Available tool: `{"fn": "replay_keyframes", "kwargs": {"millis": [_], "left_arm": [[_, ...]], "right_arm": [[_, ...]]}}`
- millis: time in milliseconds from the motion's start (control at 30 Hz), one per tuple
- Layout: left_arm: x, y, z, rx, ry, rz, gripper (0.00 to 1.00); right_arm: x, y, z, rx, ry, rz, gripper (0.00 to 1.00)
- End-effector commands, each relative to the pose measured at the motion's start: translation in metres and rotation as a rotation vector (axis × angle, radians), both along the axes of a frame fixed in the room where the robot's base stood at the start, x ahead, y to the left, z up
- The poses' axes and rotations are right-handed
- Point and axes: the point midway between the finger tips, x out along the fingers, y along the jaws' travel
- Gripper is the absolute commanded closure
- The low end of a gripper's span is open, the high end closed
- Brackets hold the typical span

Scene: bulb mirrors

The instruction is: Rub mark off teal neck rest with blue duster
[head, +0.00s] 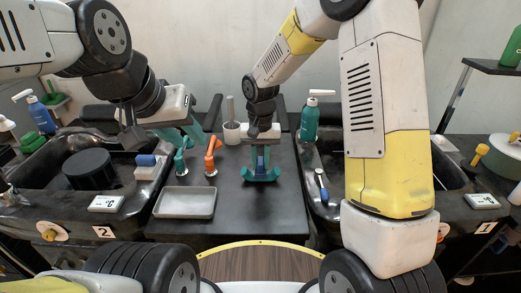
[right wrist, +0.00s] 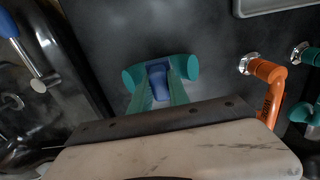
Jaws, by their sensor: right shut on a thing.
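The teal neck rest (head: 273,175) is a curved piece on the dark counter at the centre; its two rounded ends show in the right wrist view (right wrist: 188,67). My right gripper (head: 262,148) comes down over it, shut on the blue duster (right wrist: 157,79). The duster stands upright between the teal fingers, its lower end at the middle of the neck rest. I cannot tell whether they touch. No mark is visible on the neck rest; its middle is hidden by the duster and fingers. My left gripper (head: 183,136) appears open and empty, above the counter near the taps.
An orange tap (head: 211,157) and a teal tap (head: 180,160) stand left of the neck rest. A grey tray (head: 186,202) lies in front of them. A teal pump bottle (head: 309,121) stands at the right. Black basins flank the counter; its front middle is clear.

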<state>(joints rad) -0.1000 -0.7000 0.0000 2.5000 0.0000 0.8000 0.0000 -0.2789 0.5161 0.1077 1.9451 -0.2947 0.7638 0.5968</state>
Motion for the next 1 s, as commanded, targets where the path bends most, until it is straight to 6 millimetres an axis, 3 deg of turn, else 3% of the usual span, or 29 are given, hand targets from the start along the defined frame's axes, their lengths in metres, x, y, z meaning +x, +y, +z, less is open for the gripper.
{"fn": "replay_keyframes", "kwargs": {"millis": [500,1000], "left_arm": [[0.0,0.0,0.0,0.0,0.0,0.0,0.64],[0.0,0.0,0.0,0.0,0.0,0.0,0.64]], "right_arm": [[0.0,0.016,0.0,0.001,0.0,0.001,1.0],[0.0,-0.01,0.0,0.0,0.0,-0.002,1.0]]}}
